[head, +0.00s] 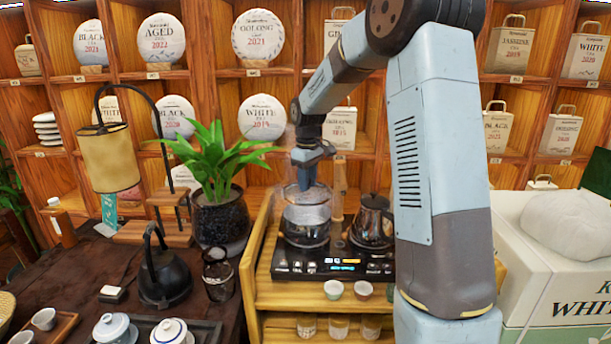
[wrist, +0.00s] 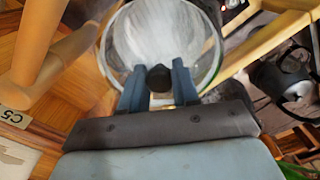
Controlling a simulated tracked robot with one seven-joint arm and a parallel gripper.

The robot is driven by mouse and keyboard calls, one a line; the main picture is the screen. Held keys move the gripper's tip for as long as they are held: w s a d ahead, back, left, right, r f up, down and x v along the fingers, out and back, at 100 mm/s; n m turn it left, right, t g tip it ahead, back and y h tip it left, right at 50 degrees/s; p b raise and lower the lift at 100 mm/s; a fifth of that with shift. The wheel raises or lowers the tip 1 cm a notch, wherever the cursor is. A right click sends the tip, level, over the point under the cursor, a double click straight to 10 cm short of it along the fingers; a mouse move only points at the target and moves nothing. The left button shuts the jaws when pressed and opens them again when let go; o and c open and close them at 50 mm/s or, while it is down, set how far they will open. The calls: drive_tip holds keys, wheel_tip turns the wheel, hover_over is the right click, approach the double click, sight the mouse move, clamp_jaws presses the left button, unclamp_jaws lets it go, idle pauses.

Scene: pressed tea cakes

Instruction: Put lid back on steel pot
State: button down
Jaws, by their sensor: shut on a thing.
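In the head view, my gripper (head: 306,184) points down over the steel pot (head: 303,229), which stands on the left of a black hob panel (head: 340,266). In the wrist view, my gripper (wrist: 159,82) is shut on the black knob of the lid (wrist: 165,38), a round clear disc with a pale rim. The lid also shows in the head view (head: 308,196) as a glassy shape directly above the pot. It looks roughly level and centred over the pot. I cannot tell whether it touches the pot's rim, which the lid and fingers partly hide.
A dark metal kettle (head: 372,222) stands close to the pot's right. Small cups (head: 334,289) sit at the front of the wooden stand (head: 275,293). A potted plant (head: 219,215) and a black kettle (head: 164,275) are to the left. Shelves of tea cakes close off the back.

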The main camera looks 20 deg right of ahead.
drive_tip(key=shift+w+f, duration=0.1)
drive_tip(key=shift+f, duration=3.05)
drive_tip(key=shift+f, duration=0.1)
idle(0.5)
drive_tip(key=shift+c, duration=1.3)
unclamp_jaws()
drive_tip(key=shift+r, duration=3.5)
drive_tip(key=shift+c, duration=0.4)
